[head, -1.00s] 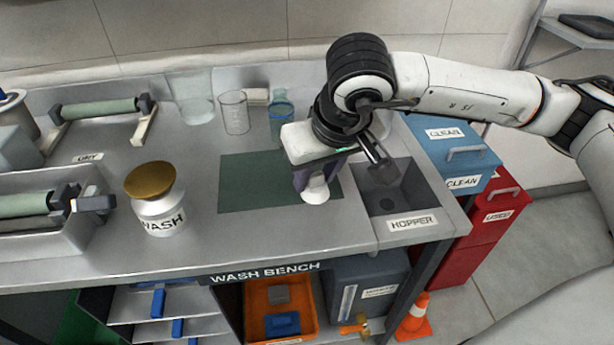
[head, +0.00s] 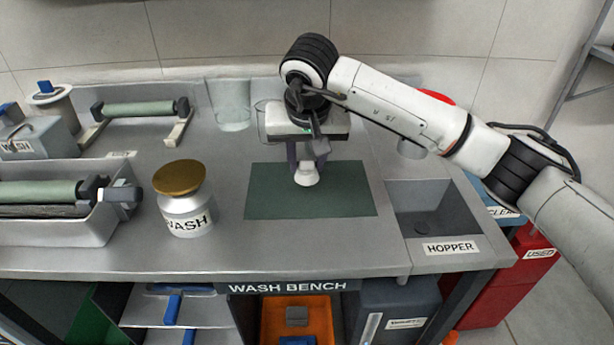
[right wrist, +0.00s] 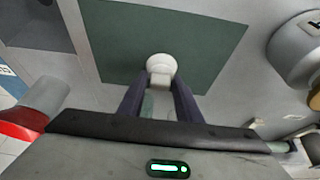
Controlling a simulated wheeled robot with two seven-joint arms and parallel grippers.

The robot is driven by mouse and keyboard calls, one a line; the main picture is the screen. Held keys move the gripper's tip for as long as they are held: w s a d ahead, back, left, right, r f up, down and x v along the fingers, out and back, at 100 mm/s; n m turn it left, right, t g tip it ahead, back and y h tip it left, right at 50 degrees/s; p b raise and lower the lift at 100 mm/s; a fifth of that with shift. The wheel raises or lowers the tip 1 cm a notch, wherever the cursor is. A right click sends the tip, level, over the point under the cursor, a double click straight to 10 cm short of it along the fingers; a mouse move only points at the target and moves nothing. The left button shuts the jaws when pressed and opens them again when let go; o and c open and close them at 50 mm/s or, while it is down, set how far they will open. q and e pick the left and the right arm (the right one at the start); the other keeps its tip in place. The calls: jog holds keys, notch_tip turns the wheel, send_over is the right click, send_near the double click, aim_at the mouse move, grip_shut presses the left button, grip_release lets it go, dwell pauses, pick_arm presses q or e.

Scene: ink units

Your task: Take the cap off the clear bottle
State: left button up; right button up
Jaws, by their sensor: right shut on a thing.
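My right gripper (head: 307,163) points down over the dark green mat (head: 270,203) and is shut on a white piece (head: 307,175) that flares toward its lower end. In the right wrist view the white piece (right wrist: 161,67) shows as a round end with a narrower stub between the fingertips. I cannot tell whether it is the clear bottle's cap, or whether it touches the mat. No clear bottle can be made out now; the area behind the gripper is hidden. My left gripper is out of view.
A clear beaker (head: 265,124) is partly hidden behind the gripper, beside a larger clear vessel (head: 229,105). The gold-lidded WASH jar (head: 185,205) stands left of the mat. The sunken hopper (head: 430,215) is at right. Rollers and a tray (head: 60,230) fill the left side.

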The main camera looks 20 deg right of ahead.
aim_at(307, 170)
notch_tip(307, 170, down, 4)
jog(key=shift+r, duration=0.1)
jog(key=o, duration=1.2)
